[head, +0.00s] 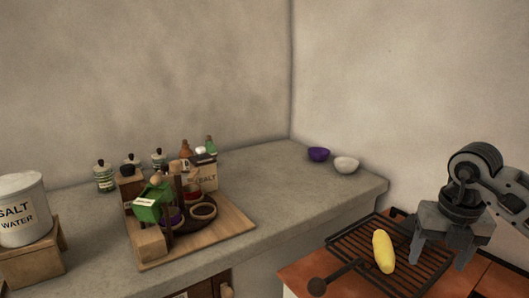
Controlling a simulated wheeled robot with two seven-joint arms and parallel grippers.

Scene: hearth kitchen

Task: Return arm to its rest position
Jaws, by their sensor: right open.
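My right gripper (438,250) is in the head view at the lower right, with its arm coming in from the right edge. Its two fingers point down and are apart, with nothing seen between them. A yellow, elongated item (383,252) lies on the black grill rack (343,244), just left of the gripper and apart from it. My left gripper is not in the picture.
The grill rack lies on an orange-brown surface (300,273). A wooden board (236,225) holds jars and boxes. A salt-water pot (22,208) stands left.

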